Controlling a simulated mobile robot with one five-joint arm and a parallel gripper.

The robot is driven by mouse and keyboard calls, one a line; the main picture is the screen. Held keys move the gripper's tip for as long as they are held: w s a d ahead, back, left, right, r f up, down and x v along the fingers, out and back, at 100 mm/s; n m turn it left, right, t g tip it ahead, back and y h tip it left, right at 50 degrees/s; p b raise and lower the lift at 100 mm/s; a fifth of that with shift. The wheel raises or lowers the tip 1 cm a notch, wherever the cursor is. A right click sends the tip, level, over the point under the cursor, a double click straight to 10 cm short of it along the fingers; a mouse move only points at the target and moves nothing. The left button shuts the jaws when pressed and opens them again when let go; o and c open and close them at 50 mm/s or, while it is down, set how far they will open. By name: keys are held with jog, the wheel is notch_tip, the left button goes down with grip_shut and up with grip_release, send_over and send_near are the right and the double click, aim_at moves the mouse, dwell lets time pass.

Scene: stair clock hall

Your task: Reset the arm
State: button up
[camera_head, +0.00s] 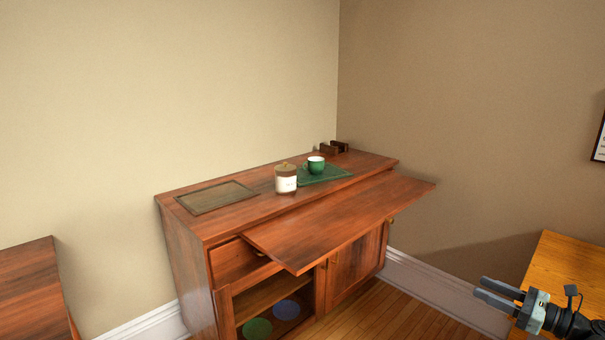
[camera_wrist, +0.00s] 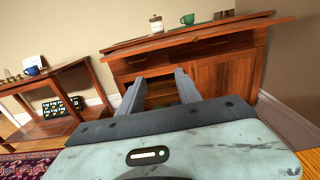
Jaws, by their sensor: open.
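My gripper (camera_head: 499,294) is at the lower right in the head view, apart from the cabinet, with nothing between its fingers. In the wrist view my gripper (camera_wrist: 161,90) shows two separated grey fingers pointing toward the cabinet front. The wooden cabinet (camera_head: 185,255) stands against the wall. A wide wooden board (camera_head: 350,222) juts out from under its top. The cabinet also shows in the wrist view (camera_wrist: 230,75).
On the cabinet top are a jar (camera_head: 286,179), a green cup (camera_head: 315,165) on a green mat (camera_head: 337,172), a dark-framed panel (camera_head: 215,197) and a small wooden holder (camera_head: 333,148). A side table (camera_wrist: 62,75) stands left in the wrist view. Floor shows before the cabinet.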

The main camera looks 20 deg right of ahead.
jog(key=w+a+f+n+g+y, duration=0.1)
jog(key=w+a+n+g+y, duration=0.15)
jog(key=w+a, duration=0.6)
jog(key=w+a+n+g+y, duration=0.25)
jog(key=w+a, duration=0.35)
jog(key=a, duration=0.5)
jog(key=w+a+f+n+g, duration=0.2)
jog(key=a+f+g, duration=0.1)
jog(key=a, duration=0.7)
jog(key=w+a+f+n+g, duration=0.2)
jog(key=w+a+f+g, duration=0.15)
jog(key=a, duration=0.55)
jog(key=s+a+f+n+g+h, duration=0.3)
jog(key=a+f+n+h, duration=0.1)
jog(key=a+f+n, duration=0.35)
jog(key=s+a+f+n+g+h, duration=0.2)
jog(key=s+a+f+n+h, duration=0.1)
jog(key=a+f+n+h, duration=0.4)
jog(key=d+f+n+h, duration=0.2)
jog(key=d+n, duration=0.5)
jog(key=d, duration=0.1)
notch_tip(320, 180, up, 34)
jog(key=p, duration=3.3)
jog(key=shift+w+a+f+p, duration=0.15)
jog(key=shift+a+f+p, duration=0.05)
jog(key=shift+f+p, duration=0.1)
